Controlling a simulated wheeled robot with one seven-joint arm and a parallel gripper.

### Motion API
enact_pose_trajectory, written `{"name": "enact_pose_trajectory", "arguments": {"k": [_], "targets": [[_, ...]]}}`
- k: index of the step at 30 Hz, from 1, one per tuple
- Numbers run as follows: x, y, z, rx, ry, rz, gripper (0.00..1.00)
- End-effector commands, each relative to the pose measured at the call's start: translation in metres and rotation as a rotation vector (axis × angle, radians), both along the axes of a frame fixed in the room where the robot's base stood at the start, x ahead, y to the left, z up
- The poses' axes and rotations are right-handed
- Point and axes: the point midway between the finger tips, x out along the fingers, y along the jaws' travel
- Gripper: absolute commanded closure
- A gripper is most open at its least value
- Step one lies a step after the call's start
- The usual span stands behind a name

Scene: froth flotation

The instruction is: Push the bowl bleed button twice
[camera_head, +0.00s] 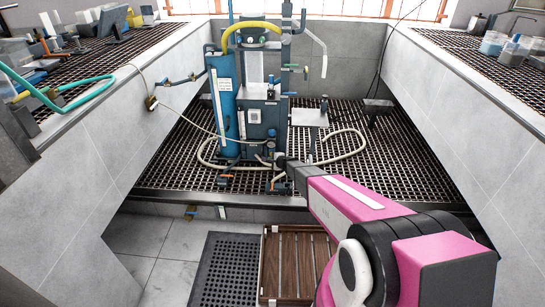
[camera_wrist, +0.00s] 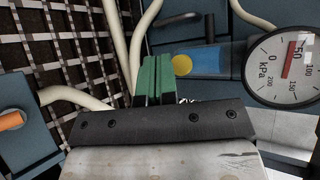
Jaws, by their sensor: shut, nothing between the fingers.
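My gripper (camera_wrist: 152,80) shows in the wrist view as two green finger pads pressed together beyond a dark bracket. A round yellow disc (camera_wrist: 182,65), perhaps the bowl bleed button, sits on a blue surface just right of the fingertips. I cannot read a label on it, nor tell whether the fingers touch it. In the head view my arm reaches from the lower right to the low front of the blue flotation machine (camera_head: 257,105). The fingertips are too small there to make out, and the button cannot be picked out.
A round kPa gauge (camera_wrist: 285,62) is close on the right in the wrist view. An orange knob (camera_wrist: 12,120) on a blue box is at the left. Pale hose (camera_head: 345,150) loops over the grating (camera_head: 400,180). Grey side walls (camera_head: 110,140) flank the machine.

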Motion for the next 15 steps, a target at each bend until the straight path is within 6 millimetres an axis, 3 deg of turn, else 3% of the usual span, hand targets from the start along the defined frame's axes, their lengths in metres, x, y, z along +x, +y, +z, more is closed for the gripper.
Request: {"name": "enact_pose_trajectory", "arguments": {"k": [15], "targets": [[0.016,0.004,-0.002,0.0,0.0,0.0,1.0]]}}
